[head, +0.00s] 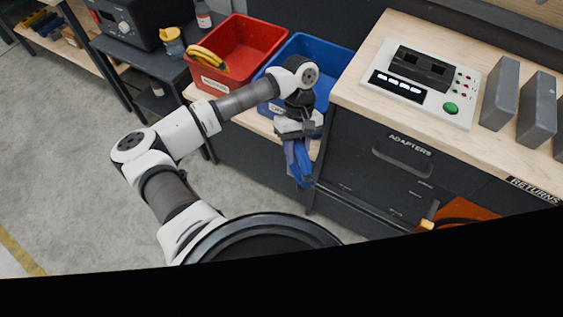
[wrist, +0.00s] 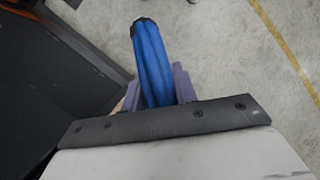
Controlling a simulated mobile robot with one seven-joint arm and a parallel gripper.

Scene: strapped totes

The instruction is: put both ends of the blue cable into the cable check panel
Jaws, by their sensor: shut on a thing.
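The blue cable is a folded bundle hanging from my gripper (head: 297,146), in front of the blue tote in the head view. In the wrist view the blue cable (wrist: 152,58) shows as thick parallel strands between the purple fingers of my gripper (wrist: 157,88), with a dark end at the top. My gripper is shut on it. The cable's separate plug ends cannot be made out. The cable check panel (head: 452,104) is a white plate on the wooden worktop at right. It has a dark block with two sockets, a white-lit display, small red lights and a green button.
A red tote (head: 262,42) and a blue tote (head: 335,62) stand left of the worktop. Grey upright blocks (head: 500,92) stand right of the panel. The drawer marked ADAPTERS (head: 392,162) is shut below the worktop. Open floor lies to the left.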

